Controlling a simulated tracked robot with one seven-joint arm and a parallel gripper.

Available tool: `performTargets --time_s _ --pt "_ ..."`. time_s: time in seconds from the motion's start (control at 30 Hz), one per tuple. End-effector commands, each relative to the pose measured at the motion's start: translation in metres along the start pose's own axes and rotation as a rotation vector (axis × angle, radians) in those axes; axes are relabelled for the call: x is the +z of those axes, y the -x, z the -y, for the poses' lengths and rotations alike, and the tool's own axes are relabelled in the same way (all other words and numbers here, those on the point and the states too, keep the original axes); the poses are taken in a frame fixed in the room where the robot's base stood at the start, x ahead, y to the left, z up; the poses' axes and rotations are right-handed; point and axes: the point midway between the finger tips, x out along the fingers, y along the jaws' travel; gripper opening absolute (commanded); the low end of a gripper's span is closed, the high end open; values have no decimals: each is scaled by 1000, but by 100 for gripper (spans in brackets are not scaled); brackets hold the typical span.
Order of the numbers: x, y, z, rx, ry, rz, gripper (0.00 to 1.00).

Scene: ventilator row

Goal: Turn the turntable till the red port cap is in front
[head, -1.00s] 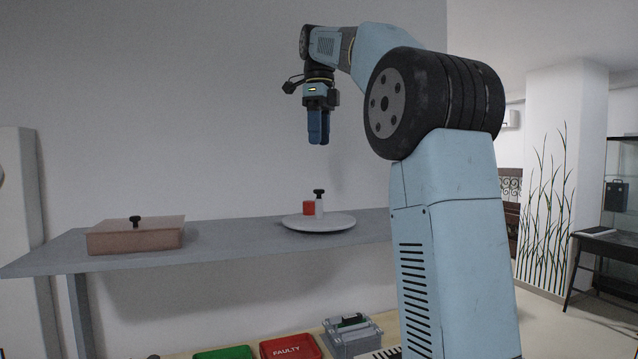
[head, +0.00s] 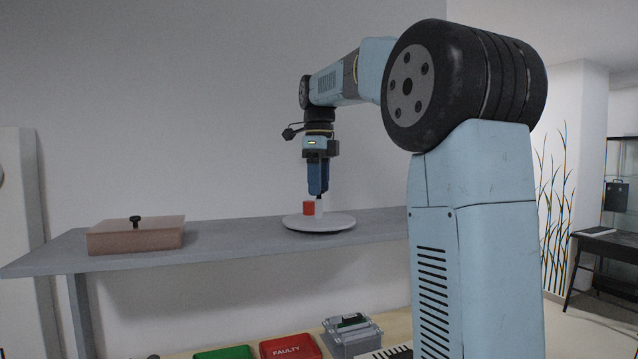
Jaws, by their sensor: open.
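The white round turntable (head: 318,223) stands on the grey shelf, right of its middle. The red port cap (head: 309,208) sits on it, left of a white upright post (head: 319,207). The post's black knob, clear in the earlier view, is now mostly hidden by my fingers. My gripper (head: 318,194) points straight down with its blue fingers right at the top of the post. It is open. The view is too small to tell whether the fingers touch the knob or stand around it.
A brownish lidded box (head: 136,236) with a black knob stands on the shelf's left part. Below are a green tray (head: 224,353), a red tray marked FAULTY (head: 290,347) and a grey case (head: 352,335). The shelf (head: 235,236) is bare between box and turntable.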

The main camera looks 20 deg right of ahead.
Motion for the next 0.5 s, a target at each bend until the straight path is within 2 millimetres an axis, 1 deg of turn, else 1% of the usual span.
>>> performTargets --time_s 0.23,0.5 --pt "0 0 0 0 0 0 53" --pt "0 0 0 0 0 0 28"
